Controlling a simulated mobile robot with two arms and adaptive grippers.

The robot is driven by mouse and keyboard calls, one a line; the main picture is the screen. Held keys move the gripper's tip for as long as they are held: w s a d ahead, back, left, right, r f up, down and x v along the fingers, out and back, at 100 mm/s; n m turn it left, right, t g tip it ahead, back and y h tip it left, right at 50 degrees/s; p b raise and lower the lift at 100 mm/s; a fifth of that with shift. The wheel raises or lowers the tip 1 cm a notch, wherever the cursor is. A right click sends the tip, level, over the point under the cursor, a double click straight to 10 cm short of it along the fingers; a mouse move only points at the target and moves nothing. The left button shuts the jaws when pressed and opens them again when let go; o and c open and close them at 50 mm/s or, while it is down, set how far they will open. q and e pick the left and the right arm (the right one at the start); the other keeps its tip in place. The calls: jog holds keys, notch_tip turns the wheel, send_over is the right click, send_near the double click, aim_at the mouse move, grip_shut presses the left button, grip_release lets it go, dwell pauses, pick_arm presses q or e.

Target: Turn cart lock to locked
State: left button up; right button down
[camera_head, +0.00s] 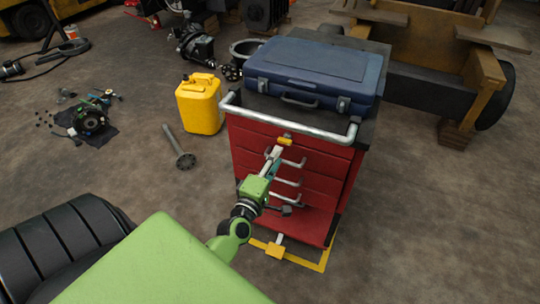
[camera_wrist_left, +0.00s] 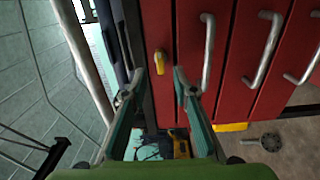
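The red drawer cart (camera_head: 295,165) stands in the middle of the head view. A small yellow lock handle (camera_head: 285,141) sits on its front, near the top edge under the silver push bar. My left gripper (camera_head: 273,154) is in front of the cart, just below the lock. In the left wrist view the yellow lock (camera_wrist_left: 160,62) shows just beyond the two green-black fingertips, roughly between them. The left gripper (camera_wrist_left: 156,85) is open with nothing between its fingers. Whether a finger touches the lock cannot be told. My right gripper is not in view.
The silver push bar (camera_head: 290,128) runs across the cart front above the lock. Silver drawer handles (camera_head: 287,183) lie below it. A blue case (camera_head: 315,72) lies on top. A yellow canister (camera_head: 200,103) stands to the left; a yellow frame (camera_head: 310,263) surrounds the base.

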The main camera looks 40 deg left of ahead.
pick_arm(q)
jog(key=v, duration=0.5)
dwell(0.4)
jog(key=s+d+f+m+g+h, duration=0.2)
jog(key=s+d+f+m+g, duration=0.15)
jog(key=f, duration=0.85)
jog(key=s+d+f+m+g+h, duration=0.1)
jog(key=s+d+f+m+g, duration=0.3)
jog(key=f, duration=0.7)
jog(key=s+d+f+m+g+h, duration=0.1)
jog(key=s+d+f+m+h, duration=0.15)
jog(key=s+f+m, duration=0.65)
jog(key=s+f+m+g, duration=0.3)
jog(key=s+f, duration=0.6)
jog(key=s, duration=0.3)
jog(key=s+f+m+g+y, duration=0.1)
jog(key=s+f+m+g, duration=0.2)
jog(key=s+f, duration=0.6)
jog(key=s+d+g, duration=0.1)
jog(key=s+g, duration=0.1)
jog(key=s, duration=0.1)
jog(key=shift+f+m, duration=0.15)
jog(key=shift+m, duration=0.2)
